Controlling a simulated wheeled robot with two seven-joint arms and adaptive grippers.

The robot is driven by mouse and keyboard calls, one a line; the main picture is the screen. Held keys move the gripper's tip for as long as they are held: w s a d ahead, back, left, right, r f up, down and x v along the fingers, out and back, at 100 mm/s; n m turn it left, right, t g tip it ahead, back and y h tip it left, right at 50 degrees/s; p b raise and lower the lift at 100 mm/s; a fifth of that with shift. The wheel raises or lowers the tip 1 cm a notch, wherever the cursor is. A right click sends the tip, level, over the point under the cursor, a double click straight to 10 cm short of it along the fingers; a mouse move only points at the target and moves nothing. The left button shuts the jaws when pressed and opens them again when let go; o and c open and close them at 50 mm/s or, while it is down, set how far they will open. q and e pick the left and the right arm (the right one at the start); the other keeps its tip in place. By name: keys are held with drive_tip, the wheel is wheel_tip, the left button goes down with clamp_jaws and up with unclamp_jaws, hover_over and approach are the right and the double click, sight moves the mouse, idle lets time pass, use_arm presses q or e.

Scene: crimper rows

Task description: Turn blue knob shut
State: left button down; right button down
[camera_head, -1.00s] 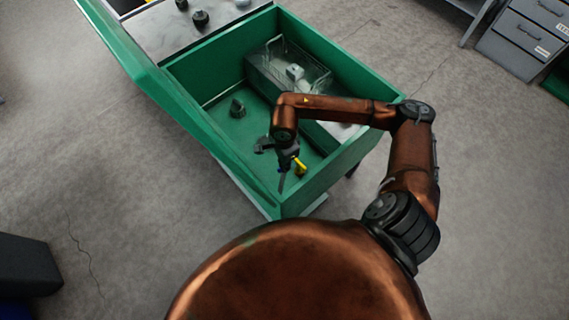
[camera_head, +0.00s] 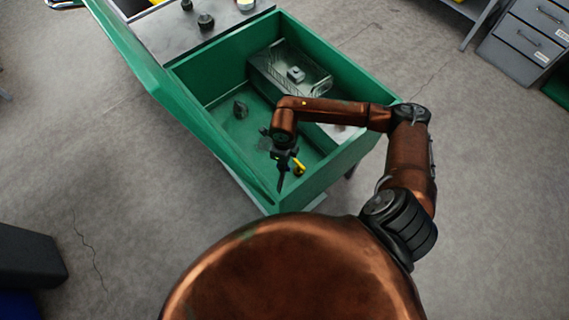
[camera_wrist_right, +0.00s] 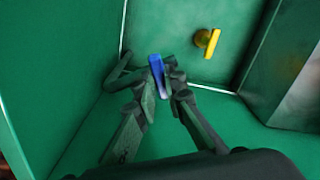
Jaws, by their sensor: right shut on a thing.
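The blue knob (camera_wrist_right: 156,66) is a narrow blue bar handle, seen in the right wrist view in front of the green wall. My right gripper (camera_wrist_right: 159,84) has its fingers on both sides of the knob and is shut on it. The bar stands nearly upright in that view, tilted a little. In the head view my right gripper (camera_head: 282,168) is down inside the near end of the green basin (camera_head: 320,184), and I cannot make out the blue knob there. My left gripper is not in view.
A yellow knob (camera_wrist_right: 213,43) is close beside the blue one; it also shows in the head view (camera_head: 299,167). A wire basket (camera_head: 312,70) and a dark object (camera_head: 240,109) are in the basin. Black knobs (camera_head: 206,21) stand on the counter behind.

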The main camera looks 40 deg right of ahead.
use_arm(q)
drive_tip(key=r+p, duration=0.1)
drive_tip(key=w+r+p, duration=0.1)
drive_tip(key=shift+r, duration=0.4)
use_arm(e)
drive_tip(key=m, duration=0.5)
drive_tip(key=shift+r, duration=0.1)
use_arm(q)
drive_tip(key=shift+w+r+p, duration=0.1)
drive_tip(key=shift+p, duration=0.2)
use_arm(e)
drive_tip(key=shift+m, duration=0.3)
drive_tip(key=c, duration=2)
unclamp_jaws()
drive_tip(key=shift+r, duration=0.15)
wheel_tip(320, 180, up, 12)
drive_tip(key=shift+f, duration=0.2)
